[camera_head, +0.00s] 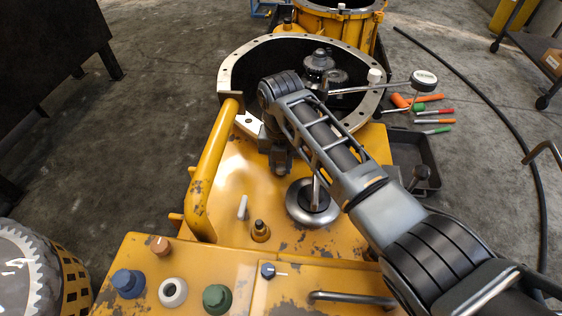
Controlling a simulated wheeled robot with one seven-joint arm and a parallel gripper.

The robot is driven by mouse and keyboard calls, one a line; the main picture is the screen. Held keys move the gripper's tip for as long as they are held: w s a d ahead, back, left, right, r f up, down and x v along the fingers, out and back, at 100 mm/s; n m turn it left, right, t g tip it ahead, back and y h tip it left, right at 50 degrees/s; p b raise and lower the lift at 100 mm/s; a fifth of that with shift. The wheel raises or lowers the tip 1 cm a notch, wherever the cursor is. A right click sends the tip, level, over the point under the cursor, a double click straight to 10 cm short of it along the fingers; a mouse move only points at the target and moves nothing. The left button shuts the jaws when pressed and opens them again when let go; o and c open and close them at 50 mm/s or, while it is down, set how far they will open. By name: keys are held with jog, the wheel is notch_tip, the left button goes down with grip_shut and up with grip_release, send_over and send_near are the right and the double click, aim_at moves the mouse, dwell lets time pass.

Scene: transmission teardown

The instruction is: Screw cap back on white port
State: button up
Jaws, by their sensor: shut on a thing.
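The white port (173,291) is a white ring with a dark open centre, on the yellow panel at the bottom left. No cap sits on it. My gripper (281,168) is well up and to the right of the port, pointing down over the yellow housing, below the large round opening. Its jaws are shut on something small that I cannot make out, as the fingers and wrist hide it. I cannot tell whether it is the cap.
A blue cap (128,283), a green cap (216,299) and an orange-brown cap (160,246) stand around the port. A yellow bar (212,165), a small pale lever (242,207) and a round metal disc (312,204) rise from the housing (215,240).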

aim_at(281, 166)
jog(key=shift+r, duration=0.1)
grip_shut()
jog(key=shift+r+p, duration=2.4)
jog(key=shift+p, duration=0.1)
